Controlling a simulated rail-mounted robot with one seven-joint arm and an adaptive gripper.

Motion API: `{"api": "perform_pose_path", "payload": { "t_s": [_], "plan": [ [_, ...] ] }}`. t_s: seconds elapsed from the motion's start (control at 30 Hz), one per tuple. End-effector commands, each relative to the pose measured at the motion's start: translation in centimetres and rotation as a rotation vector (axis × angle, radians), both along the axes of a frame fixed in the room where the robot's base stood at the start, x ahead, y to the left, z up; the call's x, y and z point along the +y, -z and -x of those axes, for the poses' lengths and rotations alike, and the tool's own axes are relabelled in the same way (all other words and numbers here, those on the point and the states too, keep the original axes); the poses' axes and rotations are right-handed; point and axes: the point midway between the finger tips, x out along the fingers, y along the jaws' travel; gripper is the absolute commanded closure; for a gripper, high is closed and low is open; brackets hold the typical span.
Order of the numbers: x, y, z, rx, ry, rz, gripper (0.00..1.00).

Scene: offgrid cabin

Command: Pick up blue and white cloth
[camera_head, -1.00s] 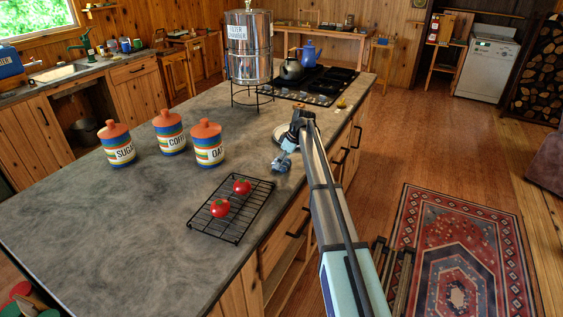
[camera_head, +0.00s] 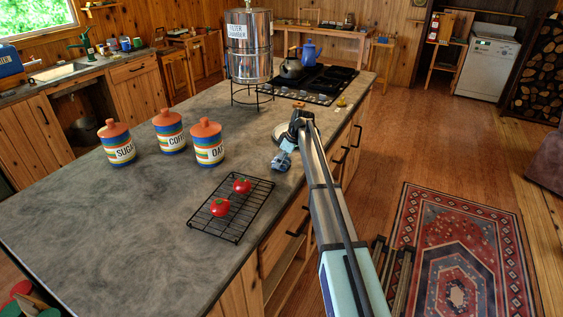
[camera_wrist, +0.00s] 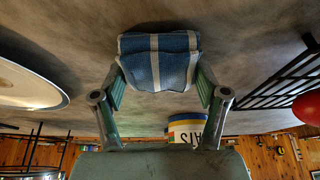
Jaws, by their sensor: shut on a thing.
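The blue and white cloth (camera_wrist: 158,60) is folded, blue with white stripes, and sits between my gripper's fingers in the wrist view. My gripper (camera_wrist: 159,88) is shut on it, with a finger against each side. In the head view the cloth (camera_head: 281,163) shows small at the end of my arm, at the right edge of the grey counter. My gripper (camera_head: 288,148) is there too, partly hidden by my arm. I cannot tell whether the cloth touches the counter.
A wire rack (camera_head: 233,214) with two red tomatoes lies nearer on the counter (camera_head: 130,215). Three striped canisters (camera_head: 209,144) stand to the left. A round plate-like thing (camera_wrist: 28,83) is close beside the cloth. A metal water container (camera_head: 249,47) and a stove (camera_head: 318,84) are farther back.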

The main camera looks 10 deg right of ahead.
Motion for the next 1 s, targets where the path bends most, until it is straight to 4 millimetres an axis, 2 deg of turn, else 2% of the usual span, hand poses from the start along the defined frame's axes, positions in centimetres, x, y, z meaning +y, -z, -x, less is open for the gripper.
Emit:
{"api": "perform_pose_path", "payload": {
  "t_s": [0.17,0.27,0.37,0.7,0.8,1.0],
  "plan": [
    [0.0,-1.5,-0.1,-0.002,0.001,0.000,0.49],
    [0.0,-3.1,-0.1,-0.004,0.000,0.000,0.49],
    [0.0,-5.3,-0.1,-0.005,0.000,0.001,0.49],
    [0.0,-14.2,-0.2,-0.005,0.001,0.000,0.49],
    [0.0,-16.2,-0.2,-0.003,0.001,0.000,0.49],
    [0.0,-18.8,-0.1,-0.002,0.000,0.000,0.49]
  ]
}}
